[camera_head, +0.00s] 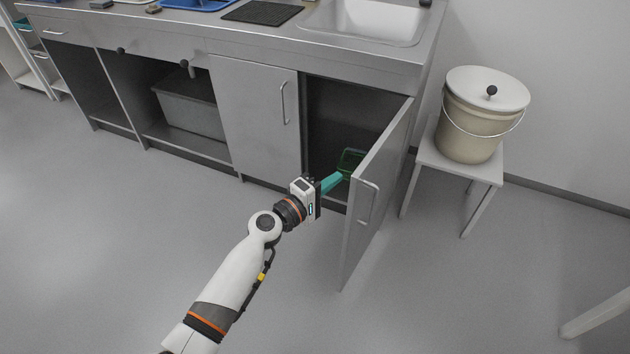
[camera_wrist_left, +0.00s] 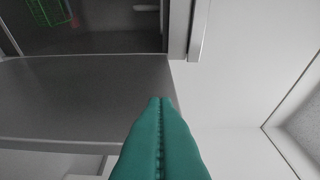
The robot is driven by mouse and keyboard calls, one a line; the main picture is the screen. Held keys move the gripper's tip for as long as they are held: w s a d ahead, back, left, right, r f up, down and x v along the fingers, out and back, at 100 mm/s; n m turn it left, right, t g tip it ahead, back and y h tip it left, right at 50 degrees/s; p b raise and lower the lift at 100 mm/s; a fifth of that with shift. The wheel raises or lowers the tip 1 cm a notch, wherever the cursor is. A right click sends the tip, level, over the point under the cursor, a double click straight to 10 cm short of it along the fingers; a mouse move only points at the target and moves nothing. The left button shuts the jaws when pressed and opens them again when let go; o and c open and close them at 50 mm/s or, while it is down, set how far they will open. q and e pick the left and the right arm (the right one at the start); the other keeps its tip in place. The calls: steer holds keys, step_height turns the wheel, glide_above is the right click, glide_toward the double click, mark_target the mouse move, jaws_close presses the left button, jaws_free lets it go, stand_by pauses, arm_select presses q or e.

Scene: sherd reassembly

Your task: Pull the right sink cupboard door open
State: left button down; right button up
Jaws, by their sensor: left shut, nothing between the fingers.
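The right sink cupboard door (camera_head: 375,190) stands wide open in the head view, swung out toward the room on its right-hand hinge side. Its bar handle (camera_head: 368,202) is on the outer face near the free edge. My left gripper (camera_head: 341,177) has teal fingers and is shut and empty, in front of the cupboard opening on the inner side of the door. In the left wrist view the closed fingertips (camera_wrist_left: 160,102) point toward the cupboard, with pale panel surfaces to the right. My right gripper is not in view.
A green basket (camera_head: 351,160) sits inside the dark cupboard; it also shows in the left wrist view (camera_wrist_left: 48,10). The left cupboard door (camera_head: 255,115) is closed. A lidded bucket (camera_head: 474,125) stands on a stool (camera_head: 455,168) right of the open door. The floor in front is clear.

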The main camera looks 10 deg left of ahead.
arm_select(q)
steer(key=shift+s+d, duration=0.4)
steer(key=shift+d, duration=0.35)
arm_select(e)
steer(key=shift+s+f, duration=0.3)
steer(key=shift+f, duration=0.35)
